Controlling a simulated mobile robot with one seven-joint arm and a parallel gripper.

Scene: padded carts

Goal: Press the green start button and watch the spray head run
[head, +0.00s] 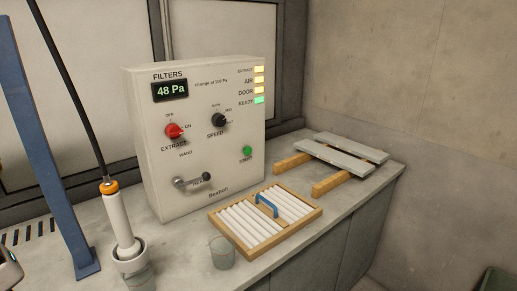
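The green start button (247,151) is on the right part of the front of a pale control box (225,172), with nothing touching it. A white wand with an orange collar (119,222), which looks like the spray head, stands upright at the left with its lower end in a pale cup-like holder (129,262). A dark hose runs up from it. No spray can be seen. My gripper's fingers are not in view; a small dark piece at the lower left edge may be part of my arm.
The box has a display reading 48 Pa (170,90), a red extract knob (174,131), a black speed knob (218,121) and lit lamps, with READY green (258,100). A framed filter (233,245), a glass (222,254) and grey slats (350,147) occupy the counter. A blue post (48,160) stands left.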

